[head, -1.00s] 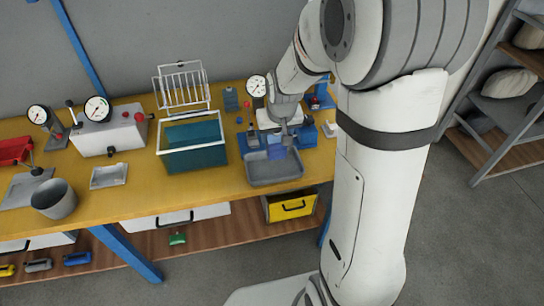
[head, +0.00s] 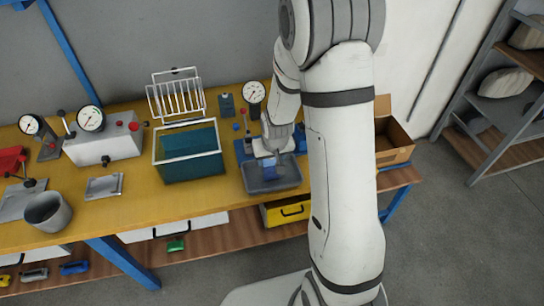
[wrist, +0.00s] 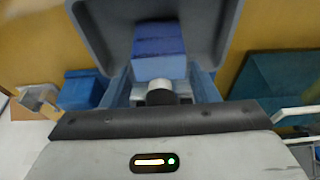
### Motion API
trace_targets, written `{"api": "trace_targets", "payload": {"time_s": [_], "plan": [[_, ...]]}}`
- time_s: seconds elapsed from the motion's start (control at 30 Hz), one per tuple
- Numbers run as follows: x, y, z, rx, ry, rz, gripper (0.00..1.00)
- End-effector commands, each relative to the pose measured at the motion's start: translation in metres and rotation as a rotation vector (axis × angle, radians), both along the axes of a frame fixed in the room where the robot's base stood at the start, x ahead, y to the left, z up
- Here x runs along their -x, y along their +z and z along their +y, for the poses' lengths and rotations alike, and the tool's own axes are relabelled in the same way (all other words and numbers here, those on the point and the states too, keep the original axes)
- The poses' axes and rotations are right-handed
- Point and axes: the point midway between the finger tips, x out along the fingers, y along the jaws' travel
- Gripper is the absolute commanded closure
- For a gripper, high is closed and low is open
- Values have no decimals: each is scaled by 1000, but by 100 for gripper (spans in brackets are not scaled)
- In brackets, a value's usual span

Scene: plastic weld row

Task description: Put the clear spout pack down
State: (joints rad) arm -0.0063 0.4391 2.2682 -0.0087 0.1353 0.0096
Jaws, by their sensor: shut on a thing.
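My gripper (head: 268,155) is over the grey tray (head: 272,187) on the yellow bench. In the wrist view, my gripper (wrist: 162,92) is shut on the spout pack (wrist: 160,50), which looks blue and see-through, with a paler band and a grey and dark spout between the fingers. The pack hangs over the tray (wrist: 215,30), inside its outline. I cannot tell whether it touches the tray floor. In the head view my arm and gripper hide most of the pack.
A teal bin (head: 188,158) with a white rim stands left of the tray, a white wire rack (head: 176,95) behind it. A gauge (head: 253,92) stands behind the tray. An open cardboard box (head: 393,140) is to the right, partly behind my arm.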

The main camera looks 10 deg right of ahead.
Motion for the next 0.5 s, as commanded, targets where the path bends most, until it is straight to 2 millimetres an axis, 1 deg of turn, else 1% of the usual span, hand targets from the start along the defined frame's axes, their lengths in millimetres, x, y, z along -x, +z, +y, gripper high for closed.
{"api": "trace_targets", "payload": {"time_s": [0.2, 0.33, 0.37, 0.5], "plan": [[0, 0, -1, 0, -1, -2, 87], [0, -4, -1, 1, -1, -2, 87], [0, -3, -1, 0, -2, -1, 44], [0, -2, -1, 0, -2, -1, 33]]}}
